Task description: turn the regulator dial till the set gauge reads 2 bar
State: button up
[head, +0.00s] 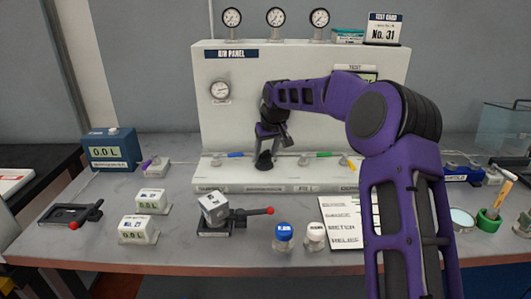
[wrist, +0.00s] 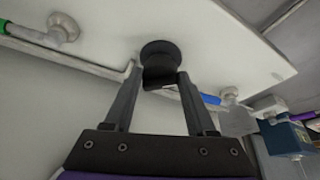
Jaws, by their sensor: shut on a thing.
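A black regulator dial (head: 264,160) sticks out low on the front of the white air panel (head: 225,130). In the wrist view the dial (wrist: 160,51) is dark and round, with its narrower end between my fingertips. My gripper (head: 267,146) is in front of the panel and shut on the dial; in the wrist view its two fingers (wrist: 158,74) lie on either side of it. More gauges (head: 275,17) stand on the panel's top. Their readings are too small to tell.
A clamp with a red-tipped lever (head: 268,211) holds a grey block in front.

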jog(key=c, duration=0.3)
jog(key=shift+c, duration=0.2)
jog(key=m+h, duration=0.1)
jog(key=m, duration=0.3)
jog(key=m+h+p, duration=0.1)
jog(key=m, duration=0.1)
jog(key=shift+a+r+t+h, duration=0.1)
jog(key=shift+a+t+h, duration=0.2)
jog(key=shift+a, duration=0.1)
jog(key=m+h+p, duration=0.1)
jog(key=m, duration=0.1)
jog(key=m+p, duration=0.1)
jog(key=m, duration=0.2)
jog(key=shift+a+g+h+p, duration=0.1)
jog(key=shift+g+h+p, duration=0.2)
jog(key=shift+g+h, duration=0.1)
jog(key=shift+w+m+h+p, duration=0.1)
jog(key=shift+m+h+p, duration=0.2)
jog(key=shift+m+p, duration=0.55)
jog(key=shift+m+g, duration=0.3)
jog(key=shift+m, duration=0.15)
